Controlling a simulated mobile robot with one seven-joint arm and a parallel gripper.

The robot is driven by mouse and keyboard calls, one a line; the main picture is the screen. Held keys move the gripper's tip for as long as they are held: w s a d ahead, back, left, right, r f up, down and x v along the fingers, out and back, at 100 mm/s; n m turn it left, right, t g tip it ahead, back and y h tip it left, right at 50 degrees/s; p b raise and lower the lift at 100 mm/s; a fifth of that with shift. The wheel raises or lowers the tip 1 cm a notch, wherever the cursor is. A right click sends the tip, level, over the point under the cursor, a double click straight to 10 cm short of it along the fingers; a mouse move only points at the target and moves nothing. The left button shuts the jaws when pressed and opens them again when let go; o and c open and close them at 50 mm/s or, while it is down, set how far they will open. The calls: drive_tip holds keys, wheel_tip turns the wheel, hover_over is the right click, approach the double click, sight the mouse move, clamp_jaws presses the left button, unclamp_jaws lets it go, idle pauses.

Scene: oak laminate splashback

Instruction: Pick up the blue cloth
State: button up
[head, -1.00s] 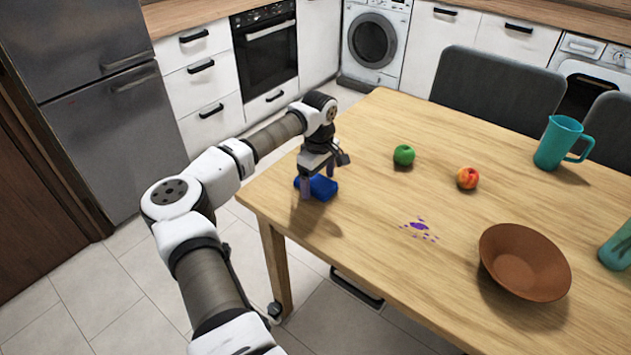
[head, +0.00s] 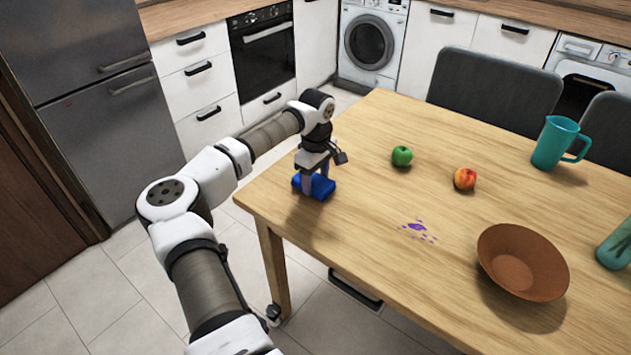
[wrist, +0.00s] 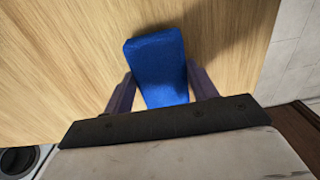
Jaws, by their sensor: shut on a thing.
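The blue cloth (head: 322,187) is a small folded pad near the left corner of the wooden table. In the wrist view the cloth (wrist: 158,62) lies between the two fingers. My gripper (head: 317,184) points down and is shut on the cloth, with a finger at each side; it also shows in the wrist view (wrist: 160,88). I cannot tell whether the cloth touches the table or is just above it. Part of the cloth is hidden by the fingers and the gripper body.
A green apple (head: 402,156) and a red-yellow fruit (head: 465,179) lie to the right on the table (head: 370,240). A purple stain (head: 417,227), a brown bowl (head: 522,264), a teal jug (head: 556,143) and a teal vessel (head: 616,249) are further right. Chairs (head: 495,85) stand behind.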

sight(316, 180)
wheel_tip(316, 180, up, 19)
drive_tip(key=b, duration=0.2)
drive_tip(key=shift+r, duration=0.1)
